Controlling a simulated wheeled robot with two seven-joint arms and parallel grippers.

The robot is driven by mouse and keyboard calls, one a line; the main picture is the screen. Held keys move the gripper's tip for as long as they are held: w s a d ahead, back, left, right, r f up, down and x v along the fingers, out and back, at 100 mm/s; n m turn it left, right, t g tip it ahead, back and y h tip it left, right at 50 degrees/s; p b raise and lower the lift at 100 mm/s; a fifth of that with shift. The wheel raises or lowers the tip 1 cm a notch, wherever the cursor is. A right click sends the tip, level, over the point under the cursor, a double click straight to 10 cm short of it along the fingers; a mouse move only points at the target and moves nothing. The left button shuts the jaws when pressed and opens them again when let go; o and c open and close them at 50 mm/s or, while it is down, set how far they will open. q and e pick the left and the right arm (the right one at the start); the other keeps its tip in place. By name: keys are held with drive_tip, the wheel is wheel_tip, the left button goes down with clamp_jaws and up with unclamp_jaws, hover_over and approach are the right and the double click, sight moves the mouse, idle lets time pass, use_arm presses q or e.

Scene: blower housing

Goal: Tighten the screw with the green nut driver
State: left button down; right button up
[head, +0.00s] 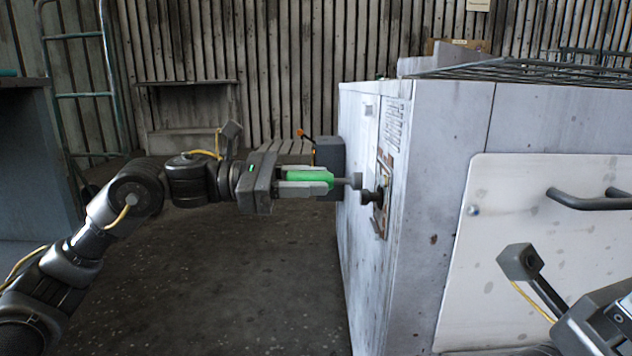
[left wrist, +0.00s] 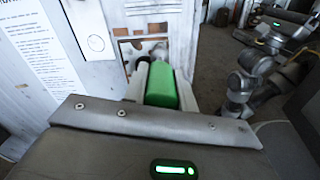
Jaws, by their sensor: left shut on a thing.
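My left gripper (head: 322,181) is shut on the green nut driver (head: 307,177), its jaws above and below the handle. The driver lies about level, with its grey socket end (head: 355,181) pointing right at the blower housing (head: 420,200). A dark round screw-like part (head: 371,196) sticks out from a recessed, rusty panel (head: 384,190) there. The socket end appears close to it and slightly higher; I cannot tell whether they touch. In the left wrist view the green handle (left wrist: 161,86) points towards the panel (left wrist: 143,45); its far end is hidden.
A grey box (head: 330,158) with an orange-tipped lever is on the housing's side behind the driver. The housing's front has a white door with a dark handle (head: 590,199). Part of my right arm shows at lower right. The floor (head: 230,285) below my left arm is clear.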

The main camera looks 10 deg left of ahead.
use_arm(q)
drive_tip(key=b+v, duration=0.1)
drive_tip(key=v, duration=0.8)
idle(0.8)
